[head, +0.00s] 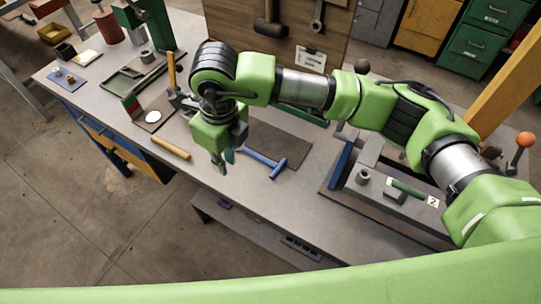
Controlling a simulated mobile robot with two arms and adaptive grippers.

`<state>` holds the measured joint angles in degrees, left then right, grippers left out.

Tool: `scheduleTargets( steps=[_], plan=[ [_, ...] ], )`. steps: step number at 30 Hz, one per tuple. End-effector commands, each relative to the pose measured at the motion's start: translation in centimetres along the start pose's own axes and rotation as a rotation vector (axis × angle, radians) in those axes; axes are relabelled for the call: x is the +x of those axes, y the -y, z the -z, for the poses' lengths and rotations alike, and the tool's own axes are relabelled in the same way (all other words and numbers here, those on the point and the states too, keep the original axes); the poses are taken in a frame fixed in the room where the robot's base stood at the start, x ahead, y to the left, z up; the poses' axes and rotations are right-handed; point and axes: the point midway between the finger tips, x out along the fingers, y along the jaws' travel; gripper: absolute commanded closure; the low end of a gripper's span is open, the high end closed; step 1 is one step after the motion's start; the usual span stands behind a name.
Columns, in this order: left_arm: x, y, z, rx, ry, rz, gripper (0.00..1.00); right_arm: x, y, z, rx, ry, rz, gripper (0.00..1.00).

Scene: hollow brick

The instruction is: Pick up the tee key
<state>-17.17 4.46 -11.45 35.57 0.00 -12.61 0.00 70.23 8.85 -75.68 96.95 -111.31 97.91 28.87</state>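A blue T-shaped tool, the tee key (265,161), lies on the workbench at the front edge of a dark mat. Its crossbar is at its right end, and its thin shaft points left. My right gripper (221,163) points down just left of the shaft's left end, apart from the tee key's handle. It looks empty, but its finger gap is hard to make out from this side. My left gripper is out of view.
A dark mat (284,143) lies behind the tee key. A wooden-handled tool (171,147) lies left of my gripper, with a hammer (173,80) behind it. A metal fixture plate (395,212) with blocks stands on the right. The bench's front edge is close.

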Motion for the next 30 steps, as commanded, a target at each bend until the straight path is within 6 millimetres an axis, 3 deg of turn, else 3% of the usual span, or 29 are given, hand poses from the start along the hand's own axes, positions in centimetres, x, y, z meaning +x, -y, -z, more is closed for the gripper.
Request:
scheduleTargets(
  steps=[1, 3, 6, 10, 18, 25, 30],
  plan=[
    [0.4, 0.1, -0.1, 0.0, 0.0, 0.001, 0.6, -0.3, 2.6, 0.6, 0.016, -0.035, 0.098, 0.85],
    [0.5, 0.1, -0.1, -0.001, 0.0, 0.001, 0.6, -0.9, 5.1, 1.3, 0.036, -0.073, 0.192, 0.85],
    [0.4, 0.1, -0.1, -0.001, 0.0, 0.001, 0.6, -1.2, 7.0, 2.0, 0.054, -0.103, 0.262, 0.85],
    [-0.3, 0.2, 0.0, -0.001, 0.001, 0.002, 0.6, 0.2, 7.8, 2.4, 0.06, -0.113, 0.275, 0.85],
    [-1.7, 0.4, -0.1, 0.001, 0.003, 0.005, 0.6, 5.1, 9.1, 3.0, 0.059, -0.111, 0.271, 0.85],
    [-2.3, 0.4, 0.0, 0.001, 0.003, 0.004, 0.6, 6.8, 9.5, 3.2, 0.058, -0.109, 0.271, 0.85],
    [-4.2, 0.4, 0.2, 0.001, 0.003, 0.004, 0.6, 8.7, 10.0, 3.7, 0.058, -0.112, 0.27, 0.85]
  ],
)
